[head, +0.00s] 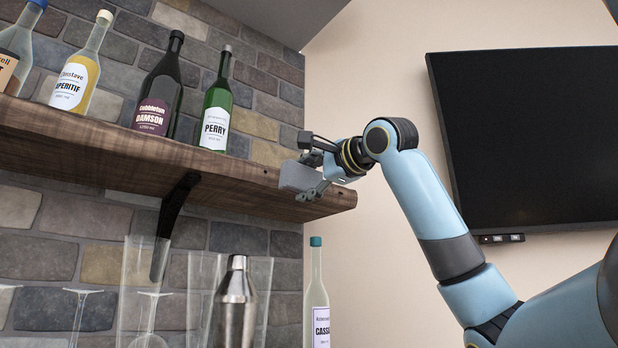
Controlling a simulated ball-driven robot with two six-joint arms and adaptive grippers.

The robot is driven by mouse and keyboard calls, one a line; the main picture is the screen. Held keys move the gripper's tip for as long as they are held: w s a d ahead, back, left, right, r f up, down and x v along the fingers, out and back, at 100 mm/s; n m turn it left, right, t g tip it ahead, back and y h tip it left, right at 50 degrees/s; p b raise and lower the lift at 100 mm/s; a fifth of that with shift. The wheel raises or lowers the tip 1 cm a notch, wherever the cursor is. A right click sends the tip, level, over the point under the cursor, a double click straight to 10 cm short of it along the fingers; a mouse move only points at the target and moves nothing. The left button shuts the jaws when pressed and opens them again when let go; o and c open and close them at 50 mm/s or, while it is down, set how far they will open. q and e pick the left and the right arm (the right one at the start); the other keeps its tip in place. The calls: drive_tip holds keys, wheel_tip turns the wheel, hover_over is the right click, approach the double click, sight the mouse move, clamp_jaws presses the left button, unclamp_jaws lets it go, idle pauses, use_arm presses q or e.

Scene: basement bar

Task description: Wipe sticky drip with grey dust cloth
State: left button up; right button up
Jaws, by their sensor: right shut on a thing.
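My right gripper (318,172) is at the right end of the wooden shelf (150,157), against its front edge. It is shut on the grey dust cloth (299,177), which shows as a small grey block at the shelf's edge. Whether the cloth touches the wood is hard to tell. I cannot make out a sticky drip; it may be hidden behind the cloth and gripper. My left gripper is not in view.
On the shelf stand a green Perry bottle (216,112), a dark Damson bottle (160,90) and a yellow Aperitif bottle (80,70). Below are a steel shaker (236,300), clear glasses and a Cassis bottle (316,295). A black screen (530,135) hangs at right.

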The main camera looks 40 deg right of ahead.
sight(321, 198)
drive_tip(key=shift+d, duration=0.1)
drive_tip(key=shift+d+f+b, duration=0.1)
drive_tip(key=shift+d+b, duration=0.2)
drive_tip(key=shift+b, duration=0.15)
drive_tip(key=shift+s+d+b, duration=0.1)
drive_tip(key=shift+d+b, duration=0.45)
drive_tip(key=shift+d, duration=0.25)
drive_tip(key=shift+s+d, duration=0.1)
drive_tip(key=shift+d, duration=0.5)
drive_tip(key=d+b, duration=0.2)
drive_tip(key=d, duration=0.1)
drive_tip(key=shift+s+d, duration=0.1)
drive_tip(key=shift+d, duration=0.15)
drive_tip(key=shift+a, duration=0.1)
